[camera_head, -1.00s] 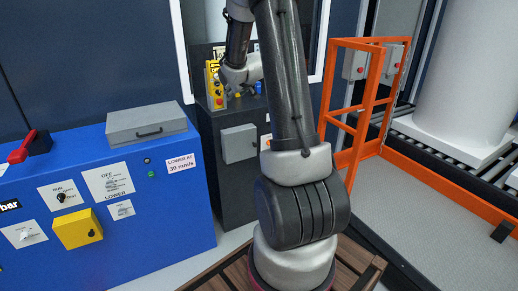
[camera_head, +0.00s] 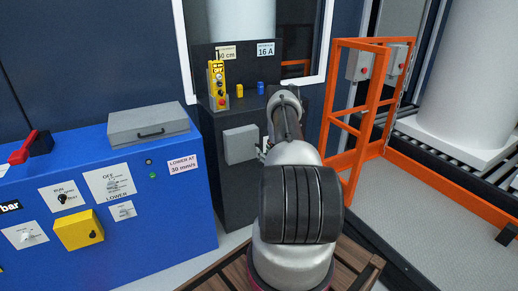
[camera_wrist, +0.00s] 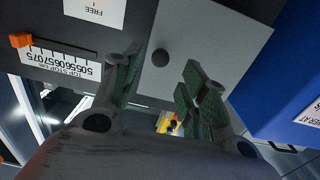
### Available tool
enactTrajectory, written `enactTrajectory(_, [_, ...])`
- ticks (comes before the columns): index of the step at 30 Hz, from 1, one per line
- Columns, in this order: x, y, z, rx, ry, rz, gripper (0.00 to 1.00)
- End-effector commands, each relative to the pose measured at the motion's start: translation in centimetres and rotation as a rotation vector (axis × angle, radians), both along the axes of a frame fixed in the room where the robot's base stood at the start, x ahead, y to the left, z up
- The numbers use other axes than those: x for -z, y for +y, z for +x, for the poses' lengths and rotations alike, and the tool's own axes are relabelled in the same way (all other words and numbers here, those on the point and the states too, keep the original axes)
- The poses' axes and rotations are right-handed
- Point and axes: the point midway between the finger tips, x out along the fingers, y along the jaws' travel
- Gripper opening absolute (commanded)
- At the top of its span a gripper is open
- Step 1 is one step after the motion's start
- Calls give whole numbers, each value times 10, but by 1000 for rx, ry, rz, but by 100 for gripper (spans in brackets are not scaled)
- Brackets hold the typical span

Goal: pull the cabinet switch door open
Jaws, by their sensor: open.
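The cabinet switch door is a light grey panel (camera_head: 241,144) on the front of the dark grey cabinet (camera_head: 237,199), and it looks shut. In the wrist view the door (camera_wrist: 205,40) fills the upper middle and carries a round dark knob (camera_wrist: 161,58). My gripper (camera_wrist: 161,72) is open, with one finger on each side of the knob in the picture. I cannot tell whether the fingers touch the knob or the door. In the head view my arm hides most of the gripper, just right of the door.
A blue console (camera_head: 170,225) stands left of the cabinet. A yellow pendant (camera_head: 218,85) stands on the cabinet top. An orange rail frame (camera_head: 345,120) stands to the right. A scale with an orange pointer (camera_wrist: 21,40) is beside the door.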

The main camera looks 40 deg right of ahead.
Motion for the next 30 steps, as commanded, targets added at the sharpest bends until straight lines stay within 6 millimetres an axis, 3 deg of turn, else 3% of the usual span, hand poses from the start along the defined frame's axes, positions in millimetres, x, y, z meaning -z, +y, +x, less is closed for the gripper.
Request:
enactTrajectory(9, [-1, -11, 47, -1, -1, -1, 43])
enactTrajectory(20, [-1, -12, 54, 0, 2, 0, 43])
enactTrajectory(27, [-1, -12, 54, 0, 2, 0, 0])
enactTrajectory(30, [-1, -12, 54, 0, 2, 0, 0])
